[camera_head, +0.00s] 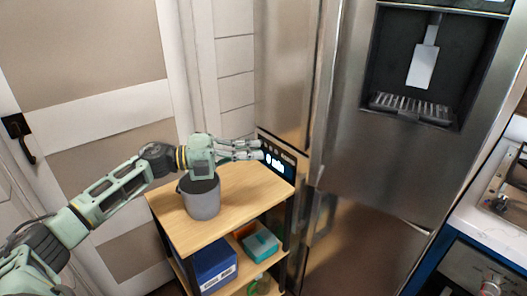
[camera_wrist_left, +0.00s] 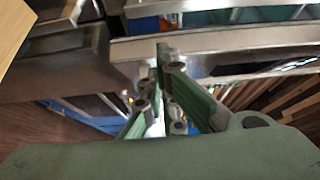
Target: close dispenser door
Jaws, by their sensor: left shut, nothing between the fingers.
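The dispenser door (camera_head: 345,150) is a tall brushed-steel refrigerator door at the right of the head view. A dark dispenser recess (camera_head: 385,70) with a white paddle and a grille is set into it. I cannot tell how far the door stands open. My left gripper (camera_head: 258,150) reaches right above the wooden cart, left of the door and apart from it in the picture. Its fingers are together and empty. They also show in the left wrist view (camera_wrist_left: 165,58), pointing at a pale metal strip (camera_wrist_left: 230,45). My right gripper is out of view.
A wooden cart (camera_head: 235,208) carries a grey bucket (camera_head: 203,203) under my left wrist and a dark panel with a white display (camera_head: 278,160) at its back. Lower down are a blue box (camera_head: 212,268) and a teal box (camera_head: 262,246). A counter (camera_head: 490,215) stands at the right.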

